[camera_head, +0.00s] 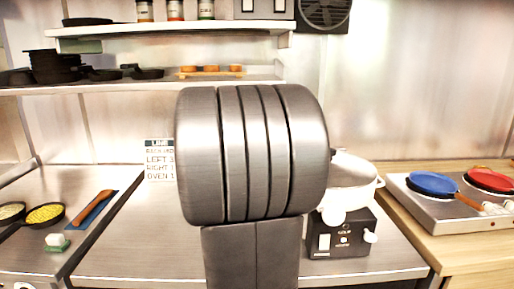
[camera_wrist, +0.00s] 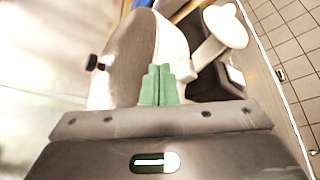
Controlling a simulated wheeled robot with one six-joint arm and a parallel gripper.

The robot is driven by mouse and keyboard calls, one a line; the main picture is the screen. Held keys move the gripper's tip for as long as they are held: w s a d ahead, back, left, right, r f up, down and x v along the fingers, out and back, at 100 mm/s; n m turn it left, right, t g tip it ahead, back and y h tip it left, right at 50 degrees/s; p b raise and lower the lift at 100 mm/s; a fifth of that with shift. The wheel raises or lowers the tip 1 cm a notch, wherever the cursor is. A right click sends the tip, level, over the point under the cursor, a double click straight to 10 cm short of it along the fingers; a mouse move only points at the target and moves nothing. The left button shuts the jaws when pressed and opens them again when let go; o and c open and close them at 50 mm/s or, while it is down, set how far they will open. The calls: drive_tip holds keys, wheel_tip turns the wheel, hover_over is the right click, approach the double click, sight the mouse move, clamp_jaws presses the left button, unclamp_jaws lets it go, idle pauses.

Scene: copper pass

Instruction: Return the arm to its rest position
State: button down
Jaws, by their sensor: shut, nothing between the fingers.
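My arm's thick grey link stands upright in the middle of the head view and hides part of the counter. My gripper (camera_wrist: 158,86) shows in the wrist view as two green fingertips pressed together, empty. The fingertips appear in front of a white pot (camera_wrist: 178,45), with a grey-brown round surface and a black knob (camera_wrist: 97,63) beside them. I cannot tell whether they touch the pot. In the head view the gripper is hidden behind my arm.
The white pot (camera_head: 348,182) sits on a black soup warmer (camera_head: 340,240) right of my arm. A hob (camera_head: 455,215) with blue and red pans is far right. Pans lie on the left counter. Shelves (camera_head: 150,86) with cookware run behind. The front counter (camera_head: 135,250) has clear room.

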drive_tip(key=shift+w+n+g+p, duration=0.8)
drive_tip(key=shift+w+n+p, duration=0.1)
drive_tip(key=shift+p, duration=2.05)
drive_tip(key=shift+f, duration=0.1)
